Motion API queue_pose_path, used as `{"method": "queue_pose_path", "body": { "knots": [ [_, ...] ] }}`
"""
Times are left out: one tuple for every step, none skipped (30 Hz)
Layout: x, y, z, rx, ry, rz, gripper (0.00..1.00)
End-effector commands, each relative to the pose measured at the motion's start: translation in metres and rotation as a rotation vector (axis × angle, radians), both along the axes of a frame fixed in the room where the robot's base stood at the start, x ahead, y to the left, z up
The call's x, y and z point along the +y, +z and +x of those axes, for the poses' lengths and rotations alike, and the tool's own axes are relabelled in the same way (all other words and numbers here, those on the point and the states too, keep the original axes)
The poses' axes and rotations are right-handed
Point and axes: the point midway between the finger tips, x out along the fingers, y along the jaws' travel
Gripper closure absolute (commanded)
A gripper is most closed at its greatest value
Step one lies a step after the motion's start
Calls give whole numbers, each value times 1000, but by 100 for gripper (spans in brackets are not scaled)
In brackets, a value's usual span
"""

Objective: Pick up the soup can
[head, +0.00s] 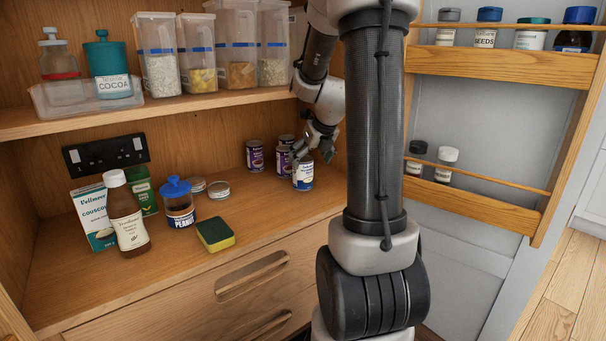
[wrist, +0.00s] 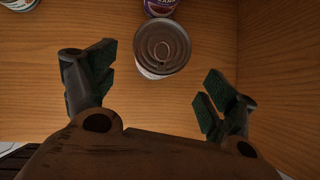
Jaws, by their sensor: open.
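The soup can, taken to be the white and blue can (head: 303,176), stands upright on the wooden worktop, at the front of a group of cans. Its round ring-pull lid (wrist: 162,46) faces the camera in the wrist view. My gripper (head: 313,143) is just above and beside this can in the head view. In the wrist view my gripper (wrist: 159,90) is open and empty, with one dark-padded finger to each side. The can lies mostly beyond the fingertips, nearer the left finger. Contact with it is not visible.
Purple cans (head: 255,156) stand beside and behind the can; one purple can (wrist: 161,7) nearly touches it in the wrist view. A sponge (head: 215,233), peanut jar (head: 179,203) and brown bottle (head: 126,215) stand left. The shelf (head: 180,112) overhangs behind. The door rack (head: 475,199) is right.

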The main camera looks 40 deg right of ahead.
Motion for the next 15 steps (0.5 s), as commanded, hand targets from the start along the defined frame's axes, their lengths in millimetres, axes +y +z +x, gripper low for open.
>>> {"method": "queue_pose_path", "body": {
  "knots": [
    [0, -5, 3, 2, -3, 4, 15],
    [0, -9, 5, 3, -2, 5, 15],
    [-1, -13, 7, 3, -2, 5, 15],
    [-1, -16, 10, 2, -2, 3, 15],
    [-1, -19, 12, 4, -1, 3, 15],
    [-2, -23, 15, 4, 0, 3, 15],
    [-2, -26, 17, 4, -1, 4, 15],
    [-2, -29, 21, 4, -1, 4, 15],
    [-2, -34, 25, 4, -1, 4, 15],
    [-2, -38, 29, 4, 0, 3, 15],
    [-2, -42, 32, 5, 0, 3, 15],
    [-3, -47, 35, 4, 0, 3, 15],
    [-4, -50, 37, 4, 0, 3, 15],
    [-4, -53, 39, 5, 0, 2, 15],
    [-4, -56, 41, 4, 1, 2, 15]
  ]
}}
